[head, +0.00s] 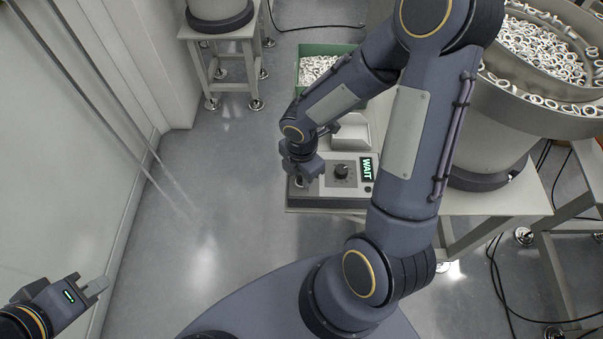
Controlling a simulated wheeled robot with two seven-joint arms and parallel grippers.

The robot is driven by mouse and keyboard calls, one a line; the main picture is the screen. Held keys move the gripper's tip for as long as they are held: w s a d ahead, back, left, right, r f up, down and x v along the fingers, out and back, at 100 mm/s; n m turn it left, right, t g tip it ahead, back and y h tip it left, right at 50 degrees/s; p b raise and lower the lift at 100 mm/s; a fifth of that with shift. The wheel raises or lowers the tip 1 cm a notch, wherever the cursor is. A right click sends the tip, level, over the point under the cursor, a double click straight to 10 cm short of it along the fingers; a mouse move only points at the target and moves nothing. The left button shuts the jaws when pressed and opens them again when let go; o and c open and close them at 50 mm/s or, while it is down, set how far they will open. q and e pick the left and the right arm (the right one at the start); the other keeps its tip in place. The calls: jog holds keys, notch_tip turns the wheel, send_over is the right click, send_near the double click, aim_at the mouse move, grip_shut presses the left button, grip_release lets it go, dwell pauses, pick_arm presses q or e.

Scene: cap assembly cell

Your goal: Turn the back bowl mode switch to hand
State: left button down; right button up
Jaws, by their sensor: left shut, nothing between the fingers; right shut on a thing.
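The control box (325,200) is a grey unit on the edge of a pale table, with a lit display (367,168) reading WAIT. My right gripper (300,180) reaches down to the left part of its panel and is shut on the mode switch there. The gripper and wrist mostly hide that switch, so I cannot read its position. A black round knob (342,171) with a marked dial sits beside it, clear of the gripper. My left gripper (98,287) is shut and empty at the lower left, far from the box.
A large bowl feeder (500,95) full of white rings stands at the right, on the table (505,200). A green bin (310,50) of white parts is behind the box. Open floor (190,210) lies to the left, beside a wall.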

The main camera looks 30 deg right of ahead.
jog(key=m+b, duration=0.2)
jog(key=m, duration=0.2)
jog(key=shift+f+m+b, duration=0.15)
jog(key=shift+m+b, duration=0.15)
jog(key=m+b, duration=0.2)
jog(key=m, duration=0.2)
jog(key=shift+m, duration=0.3)
jog(key=m+b, duration=0.2)
jog(key=m, duration=0.2)
jog(key=shift+m+b, duration=0.6)
jog(key=shift+m, duration=1.5)
jog(key=o, duration=1)
notch_tip(320, 180, up, 7)
jog(key=shift+r+p, duration=0.1)
jog(key=shift+p, duration=0.45)
jog(key=shift+r, duration=0.45)
